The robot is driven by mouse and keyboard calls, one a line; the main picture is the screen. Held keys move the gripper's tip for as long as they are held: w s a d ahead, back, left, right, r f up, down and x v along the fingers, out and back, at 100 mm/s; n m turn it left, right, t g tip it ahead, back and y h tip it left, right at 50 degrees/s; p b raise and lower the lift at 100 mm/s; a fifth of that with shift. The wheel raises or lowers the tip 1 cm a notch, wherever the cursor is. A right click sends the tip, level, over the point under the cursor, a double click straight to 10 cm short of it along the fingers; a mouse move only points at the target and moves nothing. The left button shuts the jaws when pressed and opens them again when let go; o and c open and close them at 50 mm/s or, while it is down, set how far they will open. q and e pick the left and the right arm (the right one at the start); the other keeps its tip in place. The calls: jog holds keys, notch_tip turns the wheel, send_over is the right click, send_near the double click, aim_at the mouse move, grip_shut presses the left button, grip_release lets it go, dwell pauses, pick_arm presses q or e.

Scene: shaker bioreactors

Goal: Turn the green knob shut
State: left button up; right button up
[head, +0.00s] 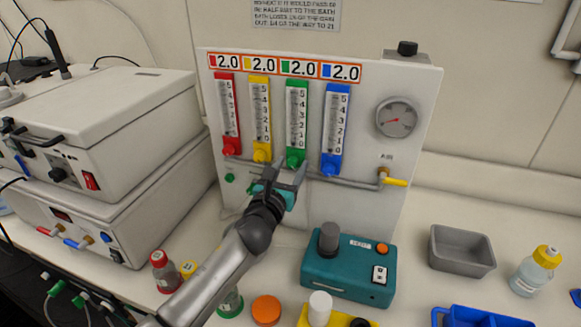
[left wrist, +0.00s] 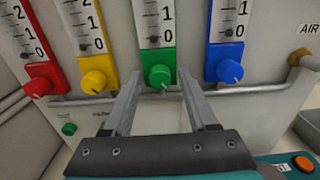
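The green knob (head: 295,158) sits at the bottom of the green flow meter (head: 297,110), third from the left on the white panel. In the left wrist view the green knob (left wrist: 158,77) has a pale mark on its face near the bottom. My left gripper (head: 287,172) is just in front of and below the knob. Its two fingers (left wrist: 160,88) are spread, one to each side of the green knob, with nothing gripped. I cannot tell whether the tips touch it. My right gripper is in neither view.
The yellow knob (left wrist: 93,82) and blue knob (left wrist: 230,71) flank the green one closely. A teal device (head: 348,268) with a dark post stands in front of the panel. Bottles (head: 165,270) stand near my left arm.

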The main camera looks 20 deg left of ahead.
pick_arm(q)
grip_shut()
dwell(0.6)
